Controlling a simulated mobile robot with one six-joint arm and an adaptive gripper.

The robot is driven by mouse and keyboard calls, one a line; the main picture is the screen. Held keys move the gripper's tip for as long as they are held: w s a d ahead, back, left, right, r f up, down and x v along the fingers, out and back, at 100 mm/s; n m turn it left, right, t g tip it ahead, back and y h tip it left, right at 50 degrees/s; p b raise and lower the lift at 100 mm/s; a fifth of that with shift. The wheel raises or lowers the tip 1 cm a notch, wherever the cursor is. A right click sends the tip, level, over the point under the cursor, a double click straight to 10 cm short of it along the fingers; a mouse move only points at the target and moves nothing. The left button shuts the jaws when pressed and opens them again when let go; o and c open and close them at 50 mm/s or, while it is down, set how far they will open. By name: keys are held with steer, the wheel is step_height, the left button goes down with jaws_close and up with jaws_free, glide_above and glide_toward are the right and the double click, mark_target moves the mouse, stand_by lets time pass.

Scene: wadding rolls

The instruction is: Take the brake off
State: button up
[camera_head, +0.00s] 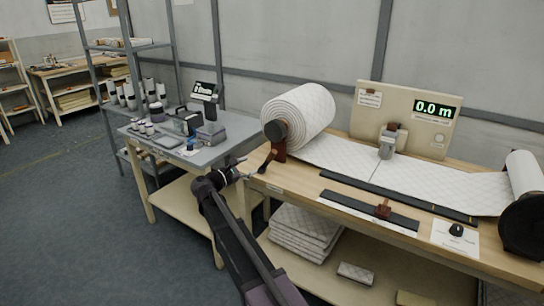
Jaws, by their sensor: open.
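A large white quilted wadding roll (305,108) is mounted at the left end of the wooden bench. A dark round hub (275,132) sits at its near end, above a red-brown bracket (280,150). A dark lever (268,161), which looks like the brake, slants down and left from the bracket to a knob near the bench's left edge. My gripper (248,169) is open and empty, just left of the lever's lower end. It looks close to the knob, but I cannot tell whether they touch.
Wadding lies across the bench (310,184), with a dark rail (350,205) carrying a red-brown slider (383,208) in front. A display panel (405,120) reads 0.0 m. A grey side table (215,148) with boxes and small containers stands close left of my gripper.

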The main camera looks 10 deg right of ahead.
mark_target(270, 156)
steer(key=x, duration=1.2)
jaws_close()
